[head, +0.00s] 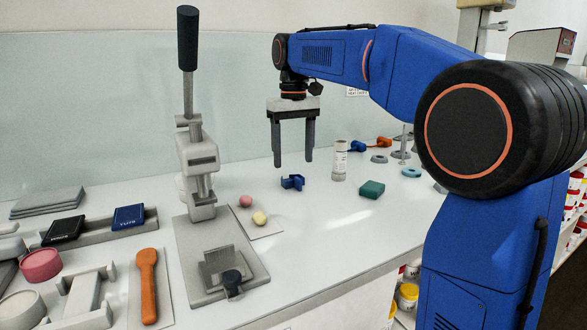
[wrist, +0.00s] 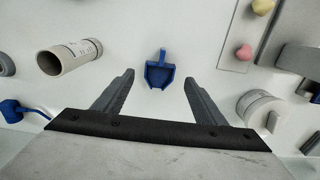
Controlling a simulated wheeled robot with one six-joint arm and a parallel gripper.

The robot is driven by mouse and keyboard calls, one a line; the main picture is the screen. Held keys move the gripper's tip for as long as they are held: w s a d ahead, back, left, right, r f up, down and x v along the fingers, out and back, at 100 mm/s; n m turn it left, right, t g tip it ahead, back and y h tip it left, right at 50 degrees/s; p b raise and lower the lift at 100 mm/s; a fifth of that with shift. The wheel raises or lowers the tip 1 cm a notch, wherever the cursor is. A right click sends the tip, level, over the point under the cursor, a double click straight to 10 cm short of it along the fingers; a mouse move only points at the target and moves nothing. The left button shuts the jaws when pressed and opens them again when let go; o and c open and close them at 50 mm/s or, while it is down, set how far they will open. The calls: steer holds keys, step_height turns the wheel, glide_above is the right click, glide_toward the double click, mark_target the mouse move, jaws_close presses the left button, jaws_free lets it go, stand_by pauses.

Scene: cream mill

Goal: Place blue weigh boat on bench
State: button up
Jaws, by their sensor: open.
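The blue weigh boat (head: 292,182) sits on the white bench (head: 330,238), between the lever press and a white labelled tube. In the wrist view the weigh boat (wrist: 160,72) shows as a small open scoop shape with a short tab, lying just beyond the fingertips and between their lines. My gripper (head: 293,163) is open and empty, its two dark fingers pointing down above the bench near the weigh boat. In the wrist view my gripper (wrist: 159,76) shows its fingers spread wide with nothing between them. The exact height of the fingertips above the boat is hard to tell.
The lever press (head: 200,170) stands left of my gripper. Pink (head: 246,201) and yellow (head: 260,218) pieces lie on a small sheet. The bench front centre is clear.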

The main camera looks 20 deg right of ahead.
step_height(320, 180, up, 7)
stand_by(0.3)
steer(key=shift+f, duration=0.1)
